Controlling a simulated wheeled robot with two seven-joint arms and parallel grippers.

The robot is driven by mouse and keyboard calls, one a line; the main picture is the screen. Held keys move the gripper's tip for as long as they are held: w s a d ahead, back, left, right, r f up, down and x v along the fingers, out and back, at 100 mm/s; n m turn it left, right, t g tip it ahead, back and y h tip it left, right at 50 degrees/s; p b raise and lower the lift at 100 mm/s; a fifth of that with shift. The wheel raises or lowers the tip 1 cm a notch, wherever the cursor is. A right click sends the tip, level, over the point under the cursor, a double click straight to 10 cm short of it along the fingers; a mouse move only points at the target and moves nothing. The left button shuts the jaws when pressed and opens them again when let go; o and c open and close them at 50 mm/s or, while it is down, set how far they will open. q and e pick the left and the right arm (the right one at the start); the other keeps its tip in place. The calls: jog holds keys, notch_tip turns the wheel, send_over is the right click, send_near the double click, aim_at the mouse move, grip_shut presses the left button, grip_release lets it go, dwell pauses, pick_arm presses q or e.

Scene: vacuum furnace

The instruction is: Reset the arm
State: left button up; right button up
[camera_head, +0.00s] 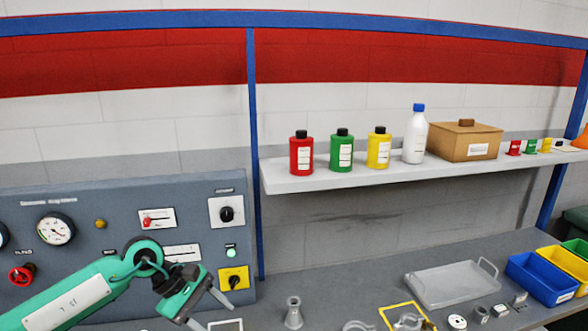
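My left arm (75,297) comes in from the lower left, in front of the grey control panel (110,210). My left gripper (214,314) hangs at the panel's lower right, pointing down and to the right. Its two grey fingers are spread apart with nothing seen between them. It shows in front of the panel, below and left of a yellow switch plate (233,278); whether it touches anything cannot be told. My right gripper is not in view.
The panel carries a gauge (56,229), a red knob (21,275) and a black rotary switch (227,214). A shelf (370,179) holds bottles and a brown box (465,141). On the bench are a glass flask (293,313), a clear tray (450,285) and a blue bin (541,279).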

pick_arm(q)
jog(key=s+d+r+n+t+h, duration=0.2)
jog(key=d+r+n+h, duration=0.25)
jog(key=d+h, duration=0.2)
jog(key=s+d+r+n+t+h, duration=0.1)
jog(key=s+d+r+n+h, duration=0.2)
jog(key=d+n+h, duration=0.4)
jog(key=w+a+n+t+y, duration=0.2)
jog(key=a+n+t+y, duration=0.25)
jog(key=n+t, duration=0.55)
jog(key=w+a+n+t+y, duration=0.1)
jog(key=a+n+t+y, duration=0.35)
jog(key=n, duration=0.95)
jog(key=s+a+f+n+y, duration=0.3)
jog(key=a+f+n+y, duration=0.2)
jog(key=f+n+y, duration=0.6)
jog(key=s+a+f+n+g, duration=0.3)
jog(key=s+f+n+g, duration=0.35)
jog(key=s+f, duration=0.4)
jog(key=s+a+f+n+g, duration=0.2)
jog(key=s+f+n+g, duration=0.5)
jog(key=s, duration=0.7)
notch_tip(320, 180, down, 31)
jog(key=m+g, duration=0.2)
jog(key=s+a+f+g+y, duration=0.1)
jog(key=s+a+f, duration=0.2)
jog(key=s+f, duration=1.6)
jog(key=shift+s+a+f, duration=0.15)
jog(key=shift+a+f, duration=0.05)
jog(key=shift+f, duration=0.1)
